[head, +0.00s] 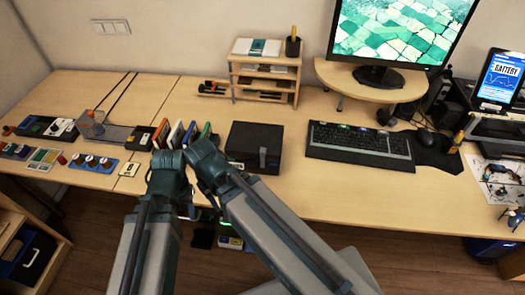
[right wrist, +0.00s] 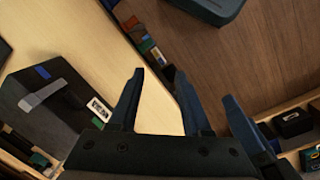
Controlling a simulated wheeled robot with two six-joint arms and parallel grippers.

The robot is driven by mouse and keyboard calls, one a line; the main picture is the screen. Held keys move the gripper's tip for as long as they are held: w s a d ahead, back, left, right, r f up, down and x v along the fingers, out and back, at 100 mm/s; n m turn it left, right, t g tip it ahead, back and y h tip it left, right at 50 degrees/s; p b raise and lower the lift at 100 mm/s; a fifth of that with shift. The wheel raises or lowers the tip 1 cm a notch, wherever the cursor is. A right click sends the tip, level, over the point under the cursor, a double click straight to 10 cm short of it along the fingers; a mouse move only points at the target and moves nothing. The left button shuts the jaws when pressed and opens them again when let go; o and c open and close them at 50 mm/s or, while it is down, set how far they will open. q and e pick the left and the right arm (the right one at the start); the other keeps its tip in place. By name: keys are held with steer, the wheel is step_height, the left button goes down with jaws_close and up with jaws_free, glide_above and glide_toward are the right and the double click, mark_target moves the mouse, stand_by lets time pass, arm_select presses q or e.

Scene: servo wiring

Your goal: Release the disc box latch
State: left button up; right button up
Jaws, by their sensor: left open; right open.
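The disc box (head: 254,146) is a closed black box on the desk, left of the keyboard. Its latch (head: 262,157) is a small grey tab on the front face. In the right wrist view the dark box (right wrist: 48,110) lies at the left, with the grey latch (right wrist: 44,93) across its edge and a white label. My left gripper (head: 170,172) is near the desk's front edge, left of the box, its fingers largely hidden by my arms. My right gripper (right wrist: 160,95) is open and empty, apart from the box.
Colored cases (head: 188,133) stand upright just left of the box. The keyboard (head: 358,147) lies to its right, and a wooden shelf unit (head: 266,75) stands behind. Small electronics fill the desk's left end. The desk in front of the keyboard is clear.

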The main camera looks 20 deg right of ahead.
steer(key=shift+w+r, duration=0.1)
steer(key=shift+w, duration=0.15)
steer(key=shift+c, duration=1.2)
steer(key=w, duration=0.1)
steer(key=w+d+r+m+h+p, duration=0.1)
steer(key=w+m, duration=0.1)
steer(key=w, duration=0.1)
steer(key=shift+d+r, duration=0.2)
steer(key=shift+r, duration=0.05)
jaws_close()
steer(key=w+d+r+m+h+p, duration=0.1)
steer(key=w+d+r+m+h, duration=0.1)
steer(key=w, duration=0.4)
steer(key=w+d+r+m+t+h+p, duration=0.1)
steer(key=w+d+r+m+h+p, duration=0.1)
steer(key=w+m, duration=0.4)
step_height(320, 180, up, 2)
steer(key=shift+r+m+h, duration=0.25)
steer(key=shift+m+h, duration=0.35)
steer(key=shift+d, duration=0.1)
